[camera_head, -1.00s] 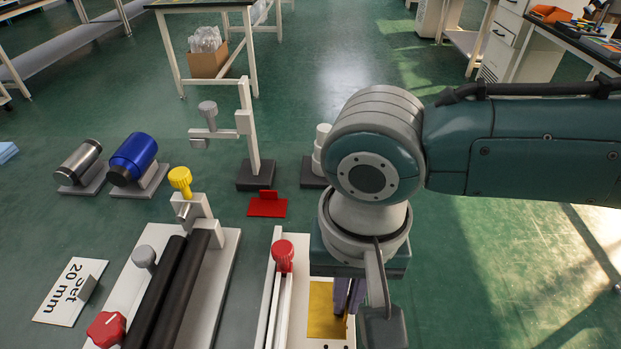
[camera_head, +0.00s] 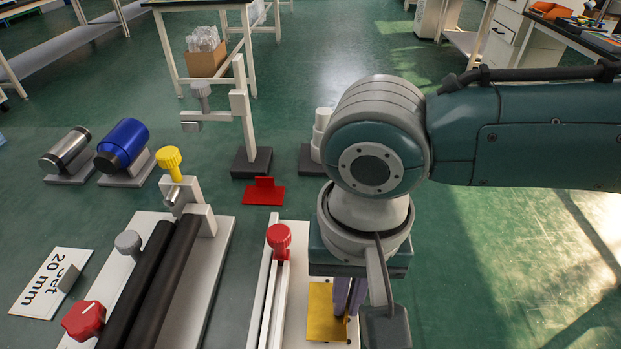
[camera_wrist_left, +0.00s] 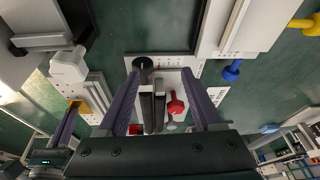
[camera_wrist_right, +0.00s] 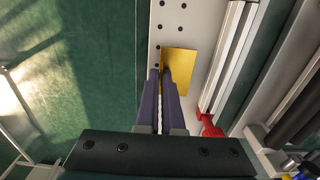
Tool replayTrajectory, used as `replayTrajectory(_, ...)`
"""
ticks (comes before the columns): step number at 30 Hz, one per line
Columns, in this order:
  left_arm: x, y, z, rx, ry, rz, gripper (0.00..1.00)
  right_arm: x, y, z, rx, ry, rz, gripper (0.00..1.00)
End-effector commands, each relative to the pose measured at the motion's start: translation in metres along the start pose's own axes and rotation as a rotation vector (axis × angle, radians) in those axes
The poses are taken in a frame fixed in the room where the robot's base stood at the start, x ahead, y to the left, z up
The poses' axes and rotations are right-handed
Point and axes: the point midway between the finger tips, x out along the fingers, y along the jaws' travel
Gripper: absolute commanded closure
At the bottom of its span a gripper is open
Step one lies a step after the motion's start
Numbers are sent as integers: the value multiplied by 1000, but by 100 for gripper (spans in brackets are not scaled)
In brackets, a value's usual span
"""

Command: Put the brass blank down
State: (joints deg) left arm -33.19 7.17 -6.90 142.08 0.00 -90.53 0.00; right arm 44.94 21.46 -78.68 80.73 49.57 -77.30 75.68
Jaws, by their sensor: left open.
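The brass blank (camera_head: 321,318) is a flat yellow sheet above the white drilled plate, right of the red-knobbed rails. My right gripper (camera_wrist_right: 162,76) is shut on the blank's edge, and the sheet (camera_wrist_right: 181,72) reaches to the right of the fingertips in the right wrist view. Whether the blank touches the plate (camera_wrist_right: 172,32) I cannot tell. My right arm hides part of the plate in the head view. My left gripper (camera_wrist_left: 166,90) is open and empty in its wrist view, its fingers wide apart; it is outside the head view.
The red knob (camera_head: 279,237) stands at the rails' far end. Left of it is a roller device (camera_head: 150,280) with yellow and red knobs. A red bracket (camera_head: 263,192), a stand (camera_head: 251,160) and a blue cylinder (camera_head: 124,146) are farther back. A "Set 20 mm" card (camera_head: 42,290) is at left.

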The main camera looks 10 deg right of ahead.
Motion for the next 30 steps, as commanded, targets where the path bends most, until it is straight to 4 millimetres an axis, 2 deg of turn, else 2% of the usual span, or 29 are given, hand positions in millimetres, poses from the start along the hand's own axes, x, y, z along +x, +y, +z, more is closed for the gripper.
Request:
replayTrajectory(27, 6, 3, 2, -10, 2, 7, 33, 12, 0, 0, 0, 0, -1, 100)
replayTrajectory(30, 6, 3, 1, -10, 1, 7, 33, 12, 0, 0, 0, 1, -1, 86)
